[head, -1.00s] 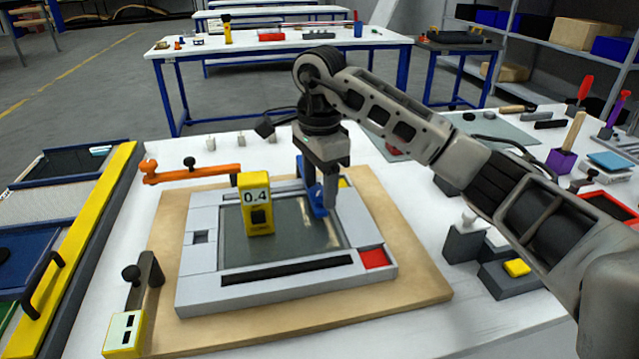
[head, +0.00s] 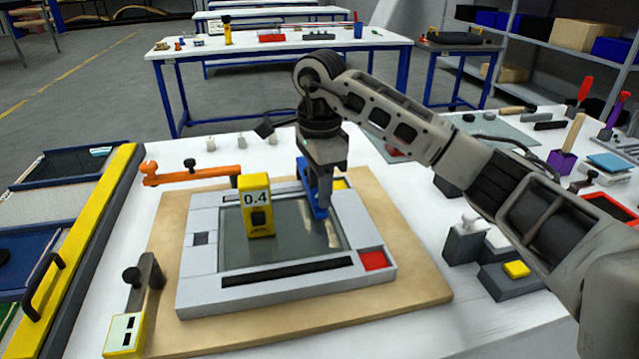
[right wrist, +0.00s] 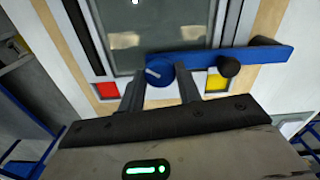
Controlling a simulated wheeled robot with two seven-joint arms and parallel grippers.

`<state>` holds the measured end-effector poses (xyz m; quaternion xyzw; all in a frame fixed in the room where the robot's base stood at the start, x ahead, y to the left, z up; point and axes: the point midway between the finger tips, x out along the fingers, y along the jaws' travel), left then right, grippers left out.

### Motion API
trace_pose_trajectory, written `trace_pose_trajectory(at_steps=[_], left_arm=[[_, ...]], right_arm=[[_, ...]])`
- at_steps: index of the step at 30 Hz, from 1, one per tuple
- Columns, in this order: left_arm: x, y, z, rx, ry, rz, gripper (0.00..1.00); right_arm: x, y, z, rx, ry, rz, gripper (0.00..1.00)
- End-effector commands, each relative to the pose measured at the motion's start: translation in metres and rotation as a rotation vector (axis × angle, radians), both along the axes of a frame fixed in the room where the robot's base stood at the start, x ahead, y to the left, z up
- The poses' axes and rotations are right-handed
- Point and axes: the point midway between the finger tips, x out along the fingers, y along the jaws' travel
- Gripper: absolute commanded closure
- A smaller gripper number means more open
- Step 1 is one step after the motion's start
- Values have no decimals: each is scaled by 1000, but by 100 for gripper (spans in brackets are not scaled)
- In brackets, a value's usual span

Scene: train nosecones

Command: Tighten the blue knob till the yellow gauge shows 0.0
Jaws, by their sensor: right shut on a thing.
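The yellow gauge (head: 257,208) stands upright on the dark glass of the grey frame (head: 205,268), and its display reads 0.4. A blue clamp arm (head: 312,204) lies at the frame's far right part, partly hidden behind my right gripper (head: 324,196). In the right wrist view the round blue knob (right wrist: 158,73), with a pale line across its top, sits at one end of the blue arm (right wrist: 215,60). My right gripper's fingers (right wrist: 160,80) are on both sides of the knob, shut on it. My left gripper is not in view.
An orange clamp arm (head: 195,175) lies behind the frame at the left. A wooden board (head: 410,275) lies under the frame. Tools and blocks crowd the table's right side.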

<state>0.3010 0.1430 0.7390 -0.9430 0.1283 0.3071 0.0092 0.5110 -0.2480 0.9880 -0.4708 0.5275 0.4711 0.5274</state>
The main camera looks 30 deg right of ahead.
Motion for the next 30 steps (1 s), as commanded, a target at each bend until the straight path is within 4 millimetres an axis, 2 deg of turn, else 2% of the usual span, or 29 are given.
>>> trace_pose_trajectory(at_steps=[30], left_arm=[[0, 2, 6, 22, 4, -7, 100]], right_arm=[[0, 0, 1, -1, 0, -937, 89]])
